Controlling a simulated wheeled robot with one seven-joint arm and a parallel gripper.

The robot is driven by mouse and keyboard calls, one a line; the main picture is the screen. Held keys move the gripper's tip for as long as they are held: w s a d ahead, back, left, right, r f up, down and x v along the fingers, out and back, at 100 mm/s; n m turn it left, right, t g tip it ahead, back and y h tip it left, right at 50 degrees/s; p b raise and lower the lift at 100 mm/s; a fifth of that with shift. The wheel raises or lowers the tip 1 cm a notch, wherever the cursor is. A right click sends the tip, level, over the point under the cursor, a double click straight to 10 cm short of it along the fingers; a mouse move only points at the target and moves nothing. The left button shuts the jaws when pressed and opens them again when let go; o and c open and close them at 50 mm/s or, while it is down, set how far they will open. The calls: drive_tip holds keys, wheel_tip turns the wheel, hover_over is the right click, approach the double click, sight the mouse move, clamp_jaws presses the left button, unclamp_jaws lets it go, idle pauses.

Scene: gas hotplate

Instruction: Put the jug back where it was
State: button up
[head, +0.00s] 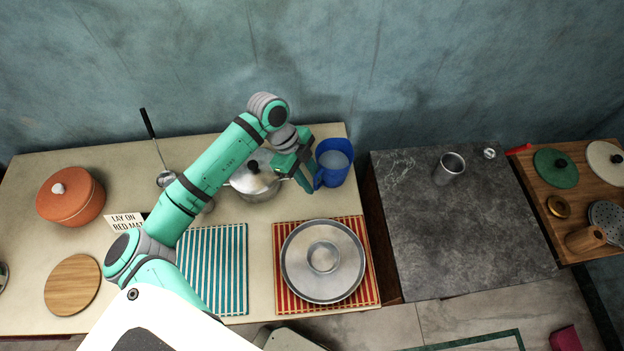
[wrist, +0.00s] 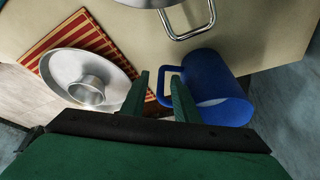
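The blue jug (head: 333,162) stands upright at the back right corner of the pale counter, with pale contents showing inside. In the wrist view the jug (wrist: 215,88) has its handle towards my gripper. My gripper (head: 308,180) is at the jug's left, at the handle. In the wrist view my gripper (wrist: 160,80) has its two fingers apart. The outer side of the handle shows between them, and the right finger overlaps the handle loop. I cannot tell whether a finger touches it.
A lidded metal pot (head: 252,182) stands close left of the jug. A metal ring pan (head: 322,262) lies on the red striped mat (head: 371,290) in front. A blue striped mat (head: 225,270) is bare. A gap separates the counter from the dark stone top (head: 460,240), which holds a metal cup (head: 449,168).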

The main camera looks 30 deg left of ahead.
drive_tip(key=v, duration=1.1)
drive_tip(key=shift+r, duration=0.2)
drive_tip(key=shift+f, duration=0.1)
